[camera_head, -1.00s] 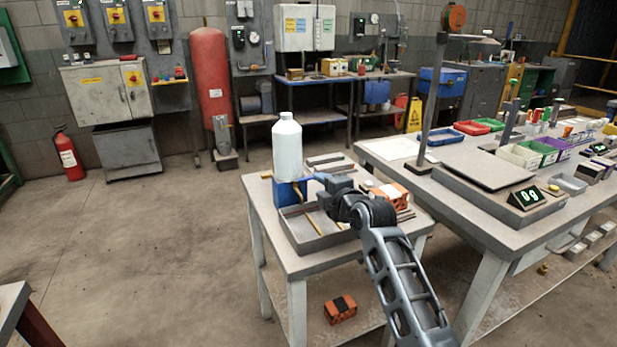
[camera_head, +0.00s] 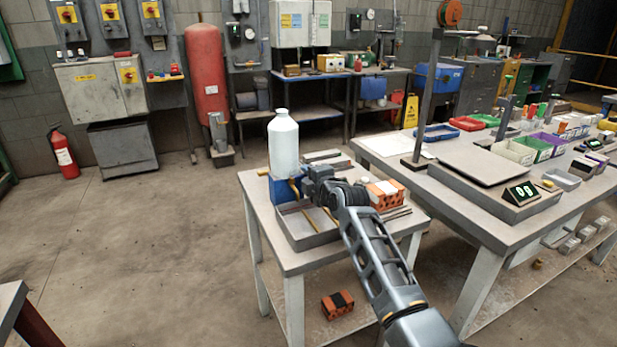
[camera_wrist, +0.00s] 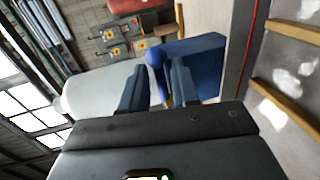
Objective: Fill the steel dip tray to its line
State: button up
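The grey steel dip tray (camera_head: 310,243) lies on the small table, with wooden strips in it. In the wrist view, the tray (camera_wrist: 240,75) shows at the right with pale patches on its floor; I cannot make out a line or level. A white bottle (camera_head: 284,148) stands upright over a blue block (camera_head: 283,191) behind the tray. The wrist view shows the bottle (camera_wrist: 95,92) at left and the block (camera_wrist: 195,50) with a blue round-ended lever (camera_wrist: 155,58). My gripper (camera_wrist: 157,88) is open, its fingers apart on either side of the lever. Contact is unclear.
An orange block (camera_head: 386,195) is behind my arm on the small table (camera_head: 295,263). Another orange block (camera_head: 338,303) lies on the lower shelf. The larger bench (camera_head: 480,215) at right holds a scale (camera_head: 490,165) reading 0 g and several bins.

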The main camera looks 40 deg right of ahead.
grip_shut()
